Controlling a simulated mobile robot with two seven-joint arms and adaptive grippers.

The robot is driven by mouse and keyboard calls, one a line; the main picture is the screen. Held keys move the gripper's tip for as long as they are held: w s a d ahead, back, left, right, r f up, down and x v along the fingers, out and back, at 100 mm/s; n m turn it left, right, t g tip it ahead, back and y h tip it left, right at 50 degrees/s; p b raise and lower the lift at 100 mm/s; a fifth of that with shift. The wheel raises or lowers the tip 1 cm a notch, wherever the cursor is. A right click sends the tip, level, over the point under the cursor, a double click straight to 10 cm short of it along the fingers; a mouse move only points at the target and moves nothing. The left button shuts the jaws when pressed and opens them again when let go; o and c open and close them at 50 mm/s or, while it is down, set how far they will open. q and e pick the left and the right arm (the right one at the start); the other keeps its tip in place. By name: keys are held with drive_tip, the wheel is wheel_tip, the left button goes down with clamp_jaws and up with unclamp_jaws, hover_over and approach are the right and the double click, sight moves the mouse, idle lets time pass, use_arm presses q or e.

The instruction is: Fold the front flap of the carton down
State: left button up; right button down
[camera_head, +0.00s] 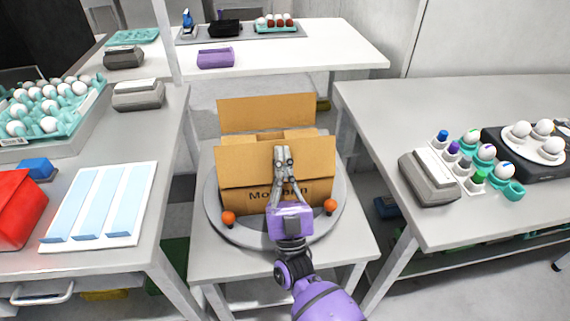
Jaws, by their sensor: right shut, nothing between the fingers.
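The brown cardboard carton (240,202) stands on a round grey turntable (214,215) on the middle table. Its back flap (265,112) stands up behind the opening. Whether the fingertips touch the flap I cannot tell. My left gripper is not in view.
Two orange knobs (228,218) sit on the turntable's front. The left table carries an egg tray (92,103), a red bin (15,207) and a white panel with blue strips (60,240). The right table (400,100) holds a grey device (428,178), egg cups and a black unit.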

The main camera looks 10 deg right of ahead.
idle(0.4)
drive_tip(key=shift+w+r+g+p, duration=0.15)
drive_tip(key=shift+w+g+p, duration=0.2)
drive_tip(key=shift+p, duration=0.55)
